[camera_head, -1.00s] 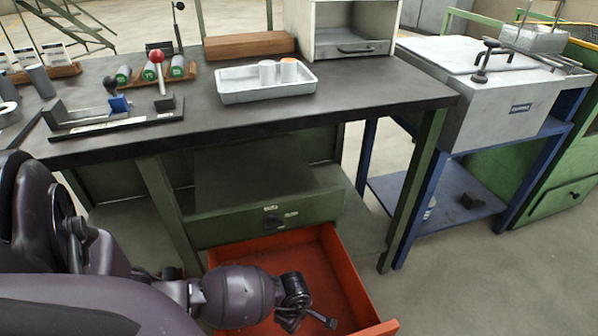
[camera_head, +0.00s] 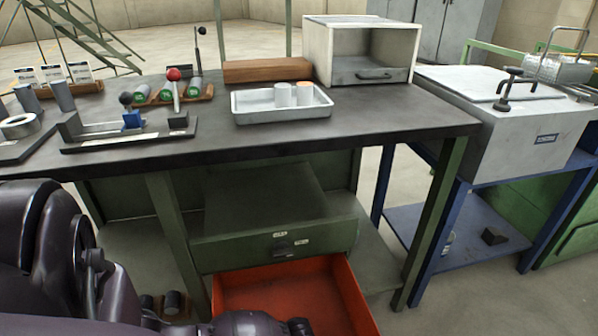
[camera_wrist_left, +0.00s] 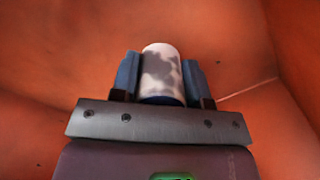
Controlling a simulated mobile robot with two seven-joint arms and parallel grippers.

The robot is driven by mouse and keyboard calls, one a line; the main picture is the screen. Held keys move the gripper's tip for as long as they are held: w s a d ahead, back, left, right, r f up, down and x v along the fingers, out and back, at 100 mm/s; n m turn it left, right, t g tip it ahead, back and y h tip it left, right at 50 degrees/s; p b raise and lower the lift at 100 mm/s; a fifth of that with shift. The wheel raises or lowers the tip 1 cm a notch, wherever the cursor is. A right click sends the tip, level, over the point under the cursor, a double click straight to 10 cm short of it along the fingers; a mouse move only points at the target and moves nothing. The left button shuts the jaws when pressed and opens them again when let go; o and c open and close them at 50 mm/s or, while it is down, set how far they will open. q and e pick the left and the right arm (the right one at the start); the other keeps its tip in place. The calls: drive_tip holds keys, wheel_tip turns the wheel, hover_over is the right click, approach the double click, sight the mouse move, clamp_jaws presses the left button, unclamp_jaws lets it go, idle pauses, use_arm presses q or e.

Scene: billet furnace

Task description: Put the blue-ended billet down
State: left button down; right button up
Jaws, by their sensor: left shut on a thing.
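In the left wrist view my left gripper (camera_wrist_left: 160,72) is shut on a pale grey, dark-mottled billet (camera_wrist_left: 161,62). A blue rim shows at the billet's end nearest the palm. Orange-red surfaces (camera_wrist_left: 60,50) surround them, matching the inside of the open red drawer (camera_head: 345,290) under the bench in the head view. I cannot tell whether the billet touches the drawer floor. In the head view the left arm's links come in at the bottom left, and the gripper and billet are below the frame. My right gripper is not in view.
A green-ended billet rack (camera_head: 180,95) stands at the left. A green drawer front (camera_head: 230,248) is above the red drawer.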

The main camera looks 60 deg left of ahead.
use_arm(q)
drive_tip(key=shift+f, duration=0.45)
drive_tip(key=shift+f+b, duration=0.15)
drive_tip(key=shift+b, duration=0.15)
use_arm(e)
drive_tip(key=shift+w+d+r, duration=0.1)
use_arm(q)
drive_tip(key=c, duration=0.6)
unclamp_jaws()
drive_tip(key=shift+w+r+p, duration=0.1)
drive_tip(key=shift+r+p, duration=0.3)
drive_tip(key=shift+r, duration=0.25)
wheel_tip(320, 180, up, 11)
drive_tip(key=p, duration=0.4)
drive_tip(key=shift+w+f+p, duration=0.1)
drive_tip(key=shift+f+p, duration=0.05)
drive_tip(key=shift+p, duration=0.15)
drive_tip(key=shift+r, duration=0.55)
drive_tip(key=shift+s+r, duration=0.1)
drive_tip(key=shift+s, duration=0.15)
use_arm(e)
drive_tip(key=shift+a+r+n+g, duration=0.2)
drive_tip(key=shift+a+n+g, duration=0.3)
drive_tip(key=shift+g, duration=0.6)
